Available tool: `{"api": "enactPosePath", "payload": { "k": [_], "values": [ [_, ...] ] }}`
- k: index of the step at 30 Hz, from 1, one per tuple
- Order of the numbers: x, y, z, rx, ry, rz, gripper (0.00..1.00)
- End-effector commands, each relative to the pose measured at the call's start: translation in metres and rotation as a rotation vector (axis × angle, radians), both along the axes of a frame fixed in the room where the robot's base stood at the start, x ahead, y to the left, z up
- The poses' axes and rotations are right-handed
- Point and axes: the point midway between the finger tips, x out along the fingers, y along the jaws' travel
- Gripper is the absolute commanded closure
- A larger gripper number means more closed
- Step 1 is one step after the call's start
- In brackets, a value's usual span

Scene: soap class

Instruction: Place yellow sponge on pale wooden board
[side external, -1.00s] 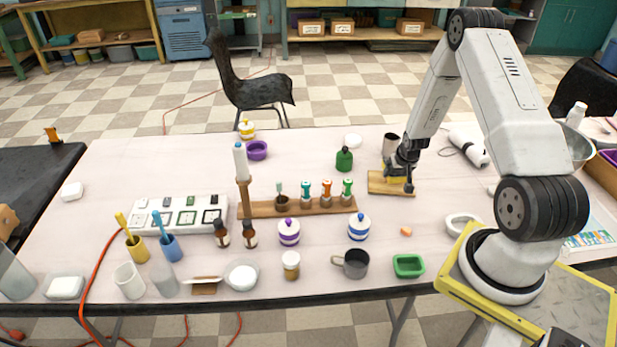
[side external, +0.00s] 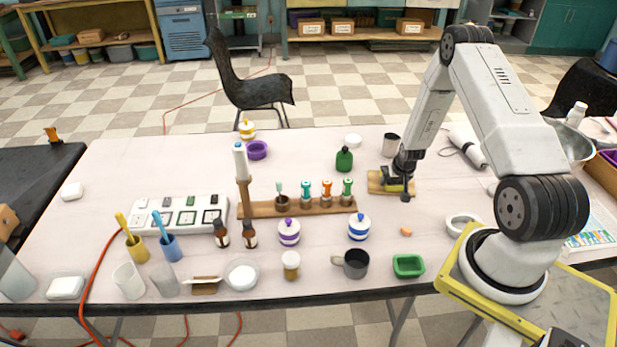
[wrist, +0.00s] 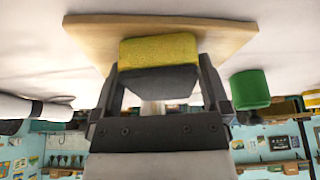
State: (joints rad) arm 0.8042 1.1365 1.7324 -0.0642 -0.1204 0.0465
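The yellow sponge (wrist: 158,50), with a dark underside layer, sits between the fingertips of my gripper (wrist: 160,75) in the wrist view. The fingers press close on its two sides. In the side external view my gripper (side external: 398,180) is low over the pale wooden board (side external: 376,184), and a little of the sponge shows below it. The board also shows behind the sponge in the wrist view (wrist: 90,35). Whether the sponge touches the board cannot be told.
A toothbrush rack (side external: 325,208) lies to the left. A small orange piece (side external: 406,231) and a green dish (side external: 408,266) lie in front, with clear table between.

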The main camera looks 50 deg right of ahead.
Motion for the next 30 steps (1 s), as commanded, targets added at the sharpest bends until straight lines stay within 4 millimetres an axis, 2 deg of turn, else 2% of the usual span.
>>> {"api": "enactPosePath", "payload": {
  "k": [14, 20, 30],
  "values": [
    [-0.001, 0.001, 0.005, 0.000, 0.000, 0.000, 0.00],
    [-0.004, 0.004, 0.018, -0.001, -0.001, 0.000, 0.00],
    [-0.014, 0.014, 0.052, -0.001, -0.001, 0.000, 0.00]
  ]
}}
